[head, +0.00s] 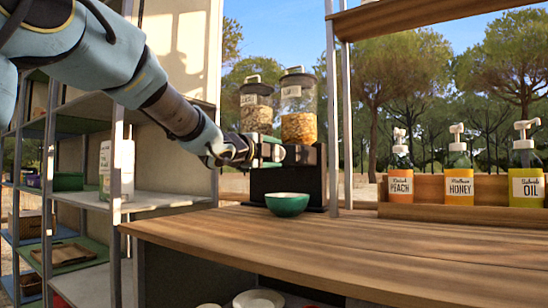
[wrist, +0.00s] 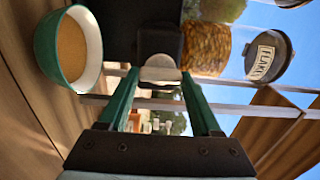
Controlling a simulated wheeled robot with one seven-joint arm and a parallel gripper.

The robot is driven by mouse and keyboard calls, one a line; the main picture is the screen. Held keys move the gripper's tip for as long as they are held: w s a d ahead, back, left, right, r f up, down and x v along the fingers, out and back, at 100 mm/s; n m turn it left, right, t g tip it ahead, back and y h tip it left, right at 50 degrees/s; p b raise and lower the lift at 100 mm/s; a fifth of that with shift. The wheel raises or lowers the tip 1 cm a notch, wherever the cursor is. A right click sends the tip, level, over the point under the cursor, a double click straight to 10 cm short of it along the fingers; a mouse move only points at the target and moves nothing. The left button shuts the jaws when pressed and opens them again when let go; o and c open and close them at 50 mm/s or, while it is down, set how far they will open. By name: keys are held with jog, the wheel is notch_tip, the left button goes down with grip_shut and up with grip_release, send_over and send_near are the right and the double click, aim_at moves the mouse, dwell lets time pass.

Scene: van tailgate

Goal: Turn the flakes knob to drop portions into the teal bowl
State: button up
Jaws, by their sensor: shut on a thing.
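The flakes dispenser, a clear canister of golden flakes (head: 298,127) with a dark lid, stands on a black base. In the wrist view its label reads FLAKES (wrist: 264,61). My gripper (head: 277,153) is at the front of the dispenser. In the wrist view my gripper's green fingers (wrist: 160,78) are shut on the pale round flakes knob (wrist: 160,68). The teal bowl (head: 287,204) stands upright on the counter below, in front of the base. In the wrist view the bowl (wrist: 50,50) has a white rim and a tan layer inside.
A second dispenser (head: 256,117) with darker contents stands left of the flakes. Peach, honey and oil pump bottles (head: 459,178) stand in a wooden rack at the right. The wooden counter (head: 370,245) is clear in front. A metal post (head: 333,110) rises just right of the dispenser.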

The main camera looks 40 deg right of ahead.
dwell(0.3)
jog(key=o, duration=1.4)
jog(key=shift+a, duration=0.1)
jog(key=v, duration=1)
jog(key=shift+a, duration=0.3)
